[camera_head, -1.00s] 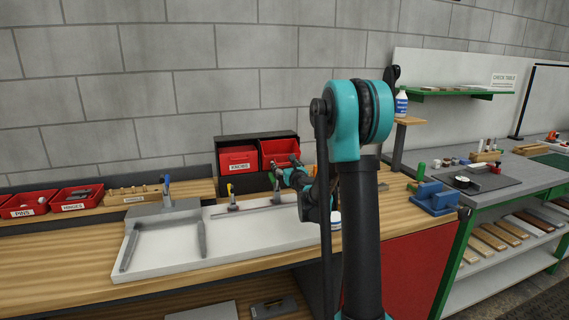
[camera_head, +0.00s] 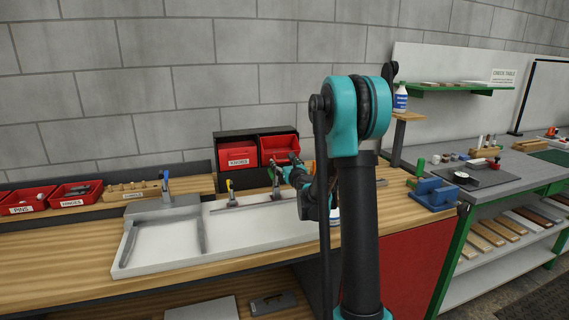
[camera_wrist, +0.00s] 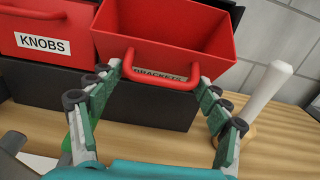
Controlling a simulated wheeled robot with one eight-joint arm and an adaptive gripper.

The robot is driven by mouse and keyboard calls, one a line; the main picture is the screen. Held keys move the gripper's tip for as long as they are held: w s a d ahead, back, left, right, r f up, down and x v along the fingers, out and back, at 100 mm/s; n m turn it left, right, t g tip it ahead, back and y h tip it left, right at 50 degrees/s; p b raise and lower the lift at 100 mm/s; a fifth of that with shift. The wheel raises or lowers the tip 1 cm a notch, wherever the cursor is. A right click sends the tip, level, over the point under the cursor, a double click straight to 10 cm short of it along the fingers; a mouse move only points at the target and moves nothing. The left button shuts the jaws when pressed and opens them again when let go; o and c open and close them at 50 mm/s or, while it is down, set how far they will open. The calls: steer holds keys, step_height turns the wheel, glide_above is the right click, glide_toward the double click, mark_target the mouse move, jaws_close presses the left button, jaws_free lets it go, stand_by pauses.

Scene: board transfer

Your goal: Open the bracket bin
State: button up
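The red bracket bin (camera_wrist: 170,35), labelled BRACKETS, sits in the right bay of a black housing (camera_wrist: 120,95). It is tilted out, and its inside shows from above in the wrist view. It also shows in the head view (camera_head: 277,146). Its red loop handle (camera_wrist: 160,82) faces me and partly covers the label. My gripper (camera_wrist: 154,72) is open, with one green-padded finger at each end of the handle. I cannot tell whether the fingertips touch it. In the head view my arm hides much of the gripper (camera_head: 285,170).
The shut red KNOBS bin (camera_wrist: 45,32) is just left of it. A white-handled tool (camera_wrist: 268,90) stands close by on the right. A pale tray board (camera_head: 150,262) with upright clamps lies in front on the wooden bench. Red PINS and HINGES bins (camera_head: 76,195) are further left.

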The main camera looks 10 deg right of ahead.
steer(key=shift+o, duration=1.2)
steer(key=shift+r, duration=0.1)
step_height(320, 180, up, 10)
steer(key=shift+f, duration=0.1)
